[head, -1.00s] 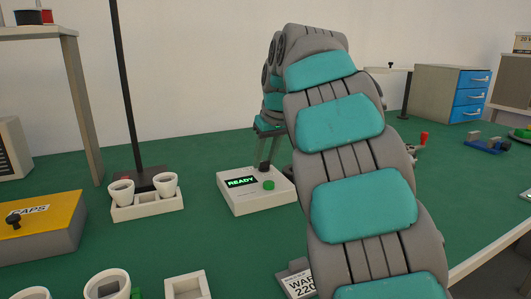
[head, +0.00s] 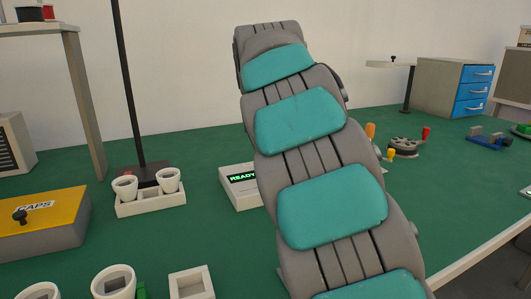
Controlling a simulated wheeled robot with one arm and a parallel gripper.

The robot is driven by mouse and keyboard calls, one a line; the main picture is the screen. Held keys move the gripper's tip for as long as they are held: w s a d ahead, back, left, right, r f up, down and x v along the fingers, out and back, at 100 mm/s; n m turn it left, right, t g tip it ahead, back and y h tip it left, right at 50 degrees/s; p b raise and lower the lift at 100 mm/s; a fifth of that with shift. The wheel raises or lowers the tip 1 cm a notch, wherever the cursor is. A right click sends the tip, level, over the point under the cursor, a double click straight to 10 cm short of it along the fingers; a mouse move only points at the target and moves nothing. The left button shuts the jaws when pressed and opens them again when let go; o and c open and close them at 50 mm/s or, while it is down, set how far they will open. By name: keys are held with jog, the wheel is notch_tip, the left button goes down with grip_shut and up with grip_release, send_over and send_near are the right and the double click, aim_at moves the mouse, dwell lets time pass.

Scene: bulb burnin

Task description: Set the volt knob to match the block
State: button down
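A white box with a green lit READY display (head: 242,177) stands on the green bench, and my arm covers its right part. The knob seen on it earlier is hidden now. A volt knob cannot be made out for sure. The block that gives the setting cannot be told in this view; the sign with "220" seen earlier at the bottom is behind my arm. My gripper is hidden behind my grey and teal arm, so its fingers do not show.
A white holder with two white cups (head: 150,205) stands left of the box by a black pole. A yellow-topped CAPS box (head: 50,222) is at far left. A blue-drawer cabinet (head: 440,88) and a blue vise (head: 488,138) are at the right.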

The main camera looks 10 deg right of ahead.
dwell(0.4)
jog(key=c, duration=0.5)
grip_release()
jog(key=v, duration=0.7)
jog(key=shift+s+a+r, duration=0.1)
jog(key=shift+r, duration=0.25)
jog(key=shift+s, duration=0.1)
